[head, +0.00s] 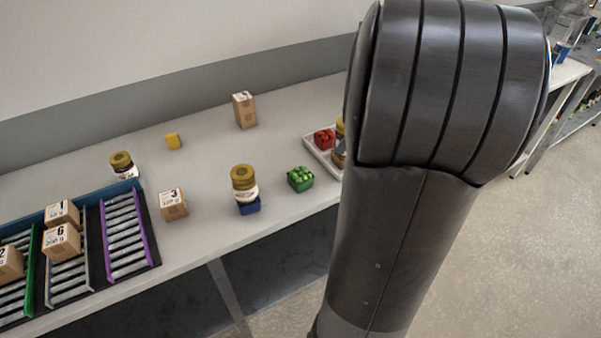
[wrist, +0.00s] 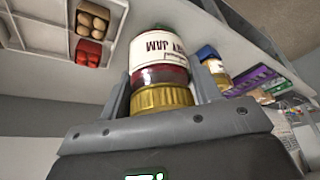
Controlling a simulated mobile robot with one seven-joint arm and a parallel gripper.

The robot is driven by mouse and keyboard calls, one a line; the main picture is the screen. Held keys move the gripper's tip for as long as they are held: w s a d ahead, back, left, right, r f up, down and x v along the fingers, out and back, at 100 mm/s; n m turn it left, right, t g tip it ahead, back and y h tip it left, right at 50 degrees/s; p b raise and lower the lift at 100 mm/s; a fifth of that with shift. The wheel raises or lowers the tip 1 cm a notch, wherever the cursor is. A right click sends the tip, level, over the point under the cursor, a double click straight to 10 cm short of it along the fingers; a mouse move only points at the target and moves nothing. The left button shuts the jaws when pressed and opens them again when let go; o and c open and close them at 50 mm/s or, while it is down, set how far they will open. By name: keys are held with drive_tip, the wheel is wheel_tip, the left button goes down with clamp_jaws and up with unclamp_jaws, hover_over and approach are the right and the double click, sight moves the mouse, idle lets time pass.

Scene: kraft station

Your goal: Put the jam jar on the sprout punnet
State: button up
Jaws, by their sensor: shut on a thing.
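The jam jar (wrist: 160,62) has a white label and a gold lid, and my gripper (wrist: 165,92) is shut on it in the wrist view. The lid points toward my gripper, with a finger on each side of the jar. In the head view my arm hides most of my gripper, and I cannot tell whether the jar shows there. The sprout punnet (head: 300,178), small and green, stands near the table's front edge, left of my arm. In the wrist view the held jar largely blocks the space behind it, so I cannot make out the punnet clearly.
A gold-lidded jar (head: 244,182) stands on a blue punnet (head: 249,208) left of the sprout punnet. A white tray (head: 318,154) with a red punnet (head: 324,138) is at the right. Cartons, a yellow block (head: 173,141) and another jar (head: 122,165) stand further left.

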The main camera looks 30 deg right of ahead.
drive_tip(key=shift+a, duration=0.25)
drive_tip(key=w+a+f, duration=0.4)
drive_tip(key=w, duration=0.1)
drive_tip(key=w+a+f, duration=0.2)
drive_tip(key=w+a, duration=0.1)
drive_tip(key=shift+w+f, duration=0.25)
drive_tip(key=shift+f, duration=2.15)
drive_tip(key=o, duration=1.2)
drive_tip(key=shift+f, duration=0.15)
drive_tip(key=shift+o, duration=0.2)
